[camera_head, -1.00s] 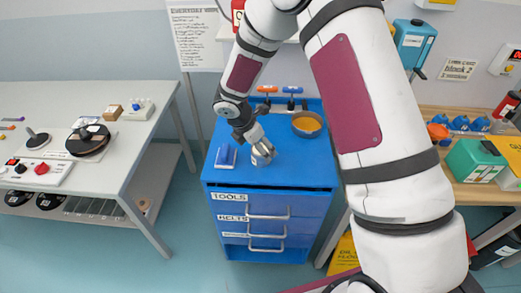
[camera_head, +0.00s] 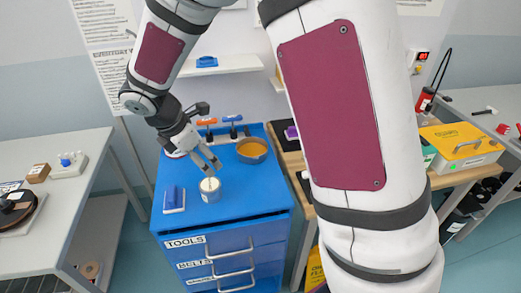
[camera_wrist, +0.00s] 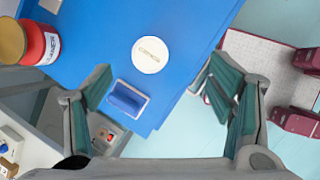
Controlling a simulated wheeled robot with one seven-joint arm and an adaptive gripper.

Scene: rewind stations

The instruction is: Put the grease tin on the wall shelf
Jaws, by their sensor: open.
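The grease tin (camera_head: 210,190) stands upright on the blue drawer cabinet's top, with a pale round lid. In the wrist view the lid of the grease tin (camera_wrist: 150,55) shows printed lettering, too small to read surely. My gripper (camera_head: 211,167) is open and empty, pointing down just behind and above the tin in the head view. In the wrist view the tin lies beyond the open fingertips of my gripper (camera_wrist: 158,82), apart from them. The white wall shelf (camera_head: 238,64) is on the back wall, above the cabinet.
A blue item (camera_head: 207,62) sits on the shelf. On the cabinet are a blue block on a pale base (camera_head: 174,199), an orange-filled bowl (camera_head: 252,150), orange- and blue-handled tools (camera_head: 232,119) and a red tin (camera_wrist: 40,43). A grey table (camera_head: 75,195) stands left.

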